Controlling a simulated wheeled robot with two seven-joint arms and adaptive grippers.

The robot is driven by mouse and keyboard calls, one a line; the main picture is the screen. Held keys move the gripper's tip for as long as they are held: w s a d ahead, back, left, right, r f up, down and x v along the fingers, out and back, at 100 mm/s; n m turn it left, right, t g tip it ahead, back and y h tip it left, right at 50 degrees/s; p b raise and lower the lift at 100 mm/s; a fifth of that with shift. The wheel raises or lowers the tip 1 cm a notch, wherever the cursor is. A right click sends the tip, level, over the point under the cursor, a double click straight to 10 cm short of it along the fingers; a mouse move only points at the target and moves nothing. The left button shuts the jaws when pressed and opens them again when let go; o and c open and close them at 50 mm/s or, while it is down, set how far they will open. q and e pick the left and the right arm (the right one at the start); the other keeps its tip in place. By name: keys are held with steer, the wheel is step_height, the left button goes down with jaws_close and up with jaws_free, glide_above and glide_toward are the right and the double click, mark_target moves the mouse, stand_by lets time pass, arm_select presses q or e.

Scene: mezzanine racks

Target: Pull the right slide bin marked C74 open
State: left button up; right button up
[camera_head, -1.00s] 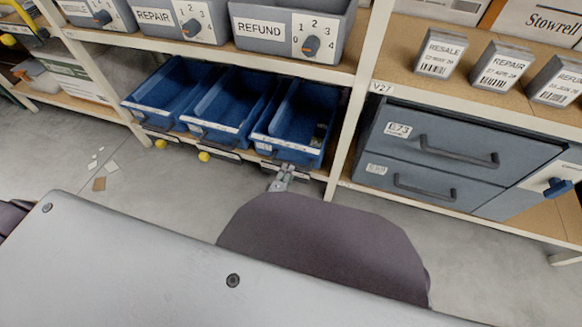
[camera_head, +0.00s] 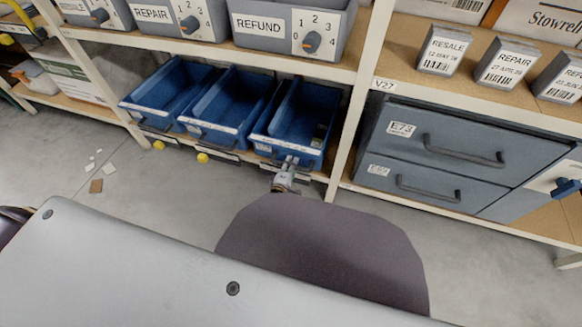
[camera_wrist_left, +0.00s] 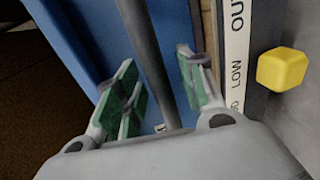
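The right slide bin (camera_head: 293,112) is the rightmost of three open-topped blue bins on the lower shelf. Its front label is too small to read, and my gripper partly covers its front. My left gripper (camera_head: 289,163) is at this front in the head view. In the left wrist view, its green-padded fingers (camera_wrist_left: 160,80) stand apart on either side of a dark bar handle (camera_wrist_left: 150,55). Gaps show between pads and bar, so it is open around the handle. The blue bin front (camera_wrist_left: 80,35) is behind it. My right gripper is not in view.
A middle bin (camera_head: 228,105) and a left bin (camera_head: 168,90) stand alongside. A yellow knob (camera_wrist_left: 283,68) is beside the shelf-edge label strip (camera_wrist_left: 236,50). A white rack post (camera_head: 357,90) and grey drawers (camera_head: 430,165) are to the right.

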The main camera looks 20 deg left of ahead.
arm_select(q)
steer(key=shift+c, duration=0.5)
jaws_close()
steer(key=shift+s, duration=0.1)
